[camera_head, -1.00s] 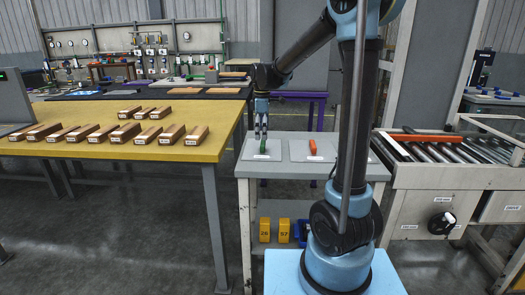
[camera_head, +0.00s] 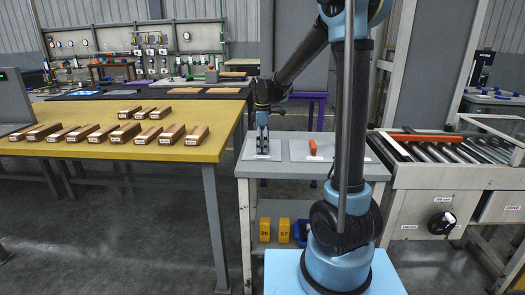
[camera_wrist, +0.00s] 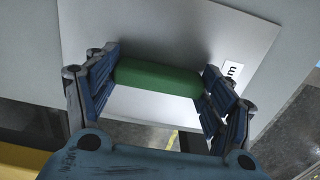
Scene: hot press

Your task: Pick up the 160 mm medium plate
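A pale grey plate (camera_head: 276,147) with a green handle lies flat on the left of the small table. My gripper (camera_head: 262,152) is down over it, and the handle is hidden there in the head view. In the wrist view the green handle (camera_wrist: 158,78) lies lengthwise between the two blue finger pads of my gripper (camera_wrist: 160,85). The pads stand wide apart, at or very near its two ends; firm contact cannot be told. The plate (camera_wrist: 190,35) spreads beneath. Only an "m" shows on its white label (camera_wrist: 231,71), so its size cannot be read.
A second grey plate (camera_head: 298,150) with an orange handle (camera_head: 312,147) lies just to the right on the same table (camera_head: 258,172). A yellow table (camera_head: 75,155) with several labelled wooden blocks stands left. A roller conveyor (camera_head: 440,150) stands right.

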